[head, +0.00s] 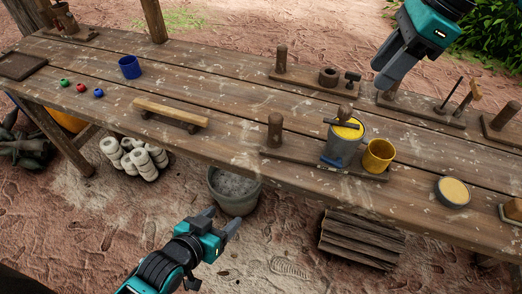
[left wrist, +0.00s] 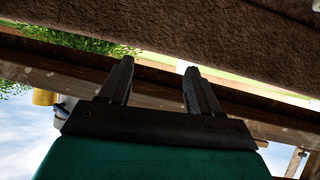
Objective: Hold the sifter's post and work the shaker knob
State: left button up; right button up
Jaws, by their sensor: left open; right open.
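The sifter is a grey metal cup (head: 341,152) with yellow powder in it, standing on a wooden base board (head: 305,165). A small wooden knob (head: 345,113) shows at its top, by a crossbar. An upright wooden post (head: 275,130) stands at the board's left end. A yellow cup (head: 378,156) stands at the sifter's right. My left gripper (head: 222,219) is open and empty in front of the bench, low and left of the post; its spread fingers also show in the left wrist view (left wrist: 158,72). My right gripper (head: 384,80) is open above the bench's back right, apart from the sifter.
A grey bucket (head: 234,190) stands on the ground just beyond my left gripper. Other boards with posts (head: 280,59) lie along the back. A bowl of yellow powder (head: 453,191) is at the right. A raised wooden bar (head: 170,111) and a blue cup (head: 130,67) are left.

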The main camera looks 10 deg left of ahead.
pick_arm(q)
jog(key=w+d+r+n+t+h, duration=0.3)
jog(key=d+r+n, duration=0.2)
jog(key=r+n, duration=0.3)
jog(key=n+t+y, duration=0.1)
jog(key=n+t, duration=0.2)
jog(key=n, duration=2.4)
send_near(272, 135)
jog(key=x, duration=1.1)
jog(key=shift+w, duration=0.15)
jog(key=shift+c, duration=0.2)
grip_shut()
